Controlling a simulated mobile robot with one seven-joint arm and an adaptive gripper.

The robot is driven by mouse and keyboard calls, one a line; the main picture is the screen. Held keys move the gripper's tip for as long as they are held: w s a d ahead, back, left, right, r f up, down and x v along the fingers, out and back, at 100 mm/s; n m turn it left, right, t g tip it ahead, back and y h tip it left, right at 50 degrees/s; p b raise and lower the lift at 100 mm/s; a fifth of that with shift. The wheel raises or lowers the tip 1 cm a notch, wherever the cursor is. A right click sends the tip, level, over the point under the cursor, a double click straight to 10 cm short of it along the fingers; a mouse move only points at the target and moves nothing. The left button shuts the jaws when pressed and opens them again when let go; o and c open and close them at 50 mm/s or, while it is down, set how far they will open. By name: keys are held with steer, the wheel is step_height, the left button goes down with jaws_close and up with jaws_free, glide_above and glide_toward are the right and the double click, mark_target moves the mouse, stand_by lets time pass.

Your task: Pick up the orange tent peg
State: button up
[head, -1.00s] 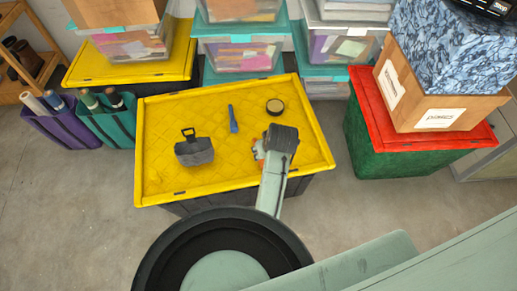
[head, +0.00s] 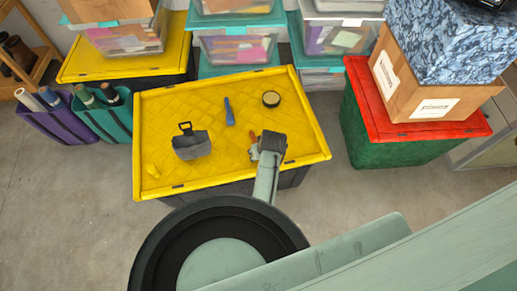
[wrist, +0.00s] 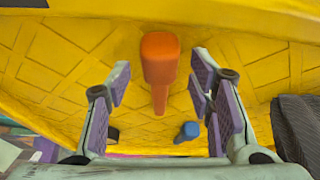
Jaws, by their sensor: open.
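The orange tent peg (wrist: 160,70) lies on the yellow lid (wrist: 60,60) of a storage bin, its wide end away from my wrist's lower edge in the wrist view. My gripper (wrist: 161,82) is open, with one purple-padded finger on each side of the peg and a gap on both sides. Neither finger visibly touches it. In the head view my gripper (head: 255,151) is over the right part of the lid (head: 200,102), and only a bit of the peg (head: 253,138) shows beside it, the rest hidden.
A red-lidded green bin (head: 390,135) stands to the right.

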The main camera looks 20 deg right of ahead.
steer(key=shift+c, duration=0.5)
steer(key=c, duration=0.9)
steer(key=shift+c, duration=0.2)
